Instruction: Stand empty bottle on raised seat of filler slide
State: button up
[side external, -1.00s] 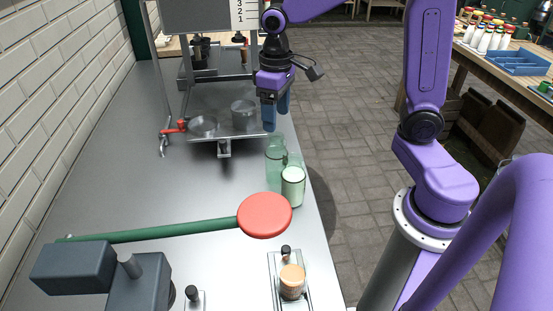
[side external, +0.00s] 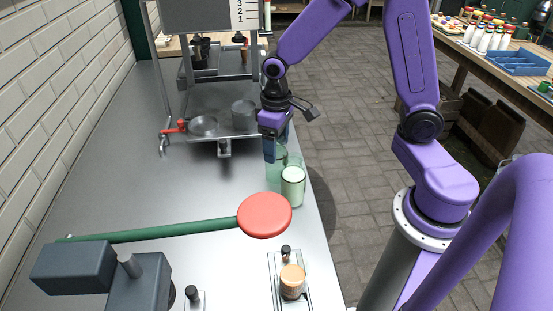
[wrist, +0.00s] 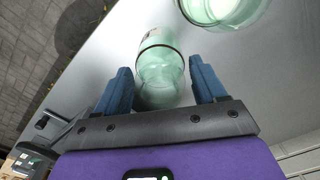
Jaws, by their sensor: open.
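The empty bottle (side external: 274,173) is clear greenish glass and stands upright on the metal counter, just behind a bottle with pale green-white contents (side external: 292,188). My gripper (side external: 275,150) points down over the empty bottle, its blue fingers overlapping the bottle's upper part. In the wrist view, the empty bottle (wrist: 160,68) shows between the two open fingers of my gripper (wrist: 160,80), with a gap on each side. A metal stand with a tray (side external: 205,125) and a round raised cylinder (side external: 244,114) is behind. I cannot tell for sure which part is the slide's seat.
A red round paddle (side external: 265,215) on a green rod (side external: 170,232) lies across the front. A small metal plate (side external: 275,265) carries a tan-topped piece (side external: 292,281). The filled bottle is close beside the empty one. The counter's left middle (side external: 110,180) is clear.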

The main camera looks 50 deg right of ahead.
jog(key=c, duration=0.7)
jog(key=shift+r, duration=0.55)
grip_shut()
jog(key=shift+r, duration=0.95)
